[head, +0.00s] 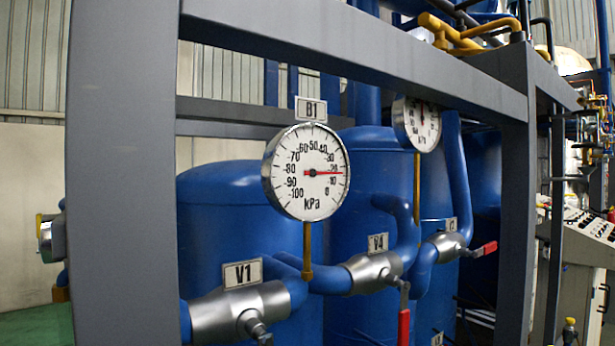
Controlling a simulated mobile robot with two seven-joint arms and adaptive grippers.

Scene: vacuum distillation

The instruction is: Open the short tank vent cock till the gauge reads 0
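A round white gauge (306,172) under a plate marked B1 (311,109) has a kPa scale. Its red needle points right, between the 20 and 10 marks. Its brass stem (307,250) meets a blue pipe between two silver valves. The valve marked V1 (240,312) is at lower left, its handle cut off by the bottom edge. The valve marked V4 (373,268) has a red lever (404,326) hanging down. A third valve (445,245), its plate too small to read, has a red lever (489,248) pointing right. I cannot tell which is the vent cock. Neither gripper is in view.
Grey frame posts (122,180) and a slanting top beam (370,50) stand in front of blue tanks (222,215). A second gauge (417,123) hangs farther right, partly behind the beam. A control panel (590,225) stands at far right. Green floor shows at lower left.

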